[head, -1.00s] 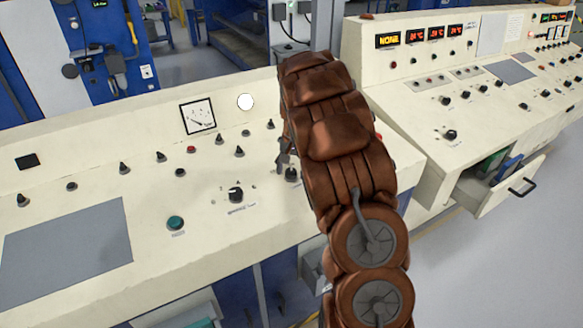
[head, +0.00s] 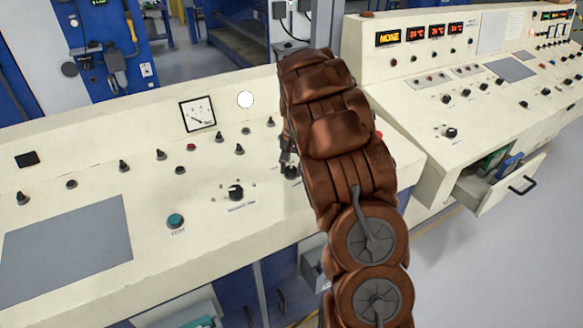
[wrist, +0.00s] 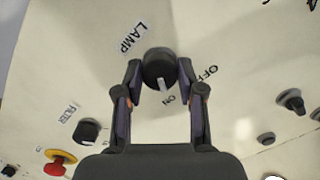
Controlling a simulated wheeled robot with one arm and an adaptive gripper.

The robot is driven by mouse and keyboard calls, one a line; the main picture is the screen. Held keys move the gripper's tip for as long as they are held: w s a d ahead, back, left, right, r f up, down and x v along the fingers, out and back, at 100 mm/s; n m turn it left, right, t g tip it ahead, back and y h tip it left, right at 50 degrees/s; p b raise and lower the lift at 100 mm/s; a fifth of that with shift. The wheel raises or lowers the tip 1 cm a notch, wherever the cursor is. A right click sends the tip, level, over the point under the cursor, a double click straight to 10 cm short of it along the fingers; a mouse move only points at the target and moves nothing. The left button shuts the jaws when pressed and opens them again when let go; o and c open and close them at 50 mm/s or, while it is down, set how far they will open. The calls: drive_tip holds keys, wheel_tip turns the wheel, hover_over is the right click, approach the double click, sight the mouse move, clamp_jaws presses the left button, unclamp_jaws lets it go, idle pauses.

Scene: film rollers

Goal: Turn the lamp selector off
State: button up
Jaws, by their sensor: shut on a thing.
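The lamp selector (wrist: 160,68) is a round black knob on the cream panel, printed LAMP on its left, OFF on its right and ON below in the wrist view. Its white pointer mark faces down, towards the ON print. My gripper (wrist: 160,80) has one finger on each side of the knob and is shut on it. In the head view, the brown arm hides most of my gripper (head: 287,158); part of the lamp selector (head: 291,172) shows just below the fingers.
A filter knob (wrist: 87,131) and a red button on a yellow base (wrist: 60,162) are at lower left in the wrist view. Black switches (wrist: 291,101) stand at right. In the head view, a black rotary knob (head: 235,192) and a green button (head: 175,221) lie left of my arm.

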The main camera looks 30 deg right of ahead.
drive_tip(key=shift+f, duration=0.15)
drive_tip(key=shift+f+n+b, duration=0.15)
drive_tip(key=shift+n+b, duration=0.85)
drive_tip(key=shift+b, duration=0.25)
drive_tip(key=n+b, duration=0.2)
drive_tip(key=shift+n+b, duration=0.3)
drive_tip(key=n+b, duration=0.2)
drive_tip(key=n, duration=0.1)
drive_tip(key=shift+n+h, duration=0.3)
drive_tip(key=shift+r+n+b, duration=0.2)
drive_tip(key=shift+n+b, duration=0.65)
drive_tip(key=shift+n, duration=0.95)
drive_tip(key=shift+s, duration=0.1)
drive_tip(key=o, duration=1.1)
drive_tip(key=shift+o, duration=0.2)
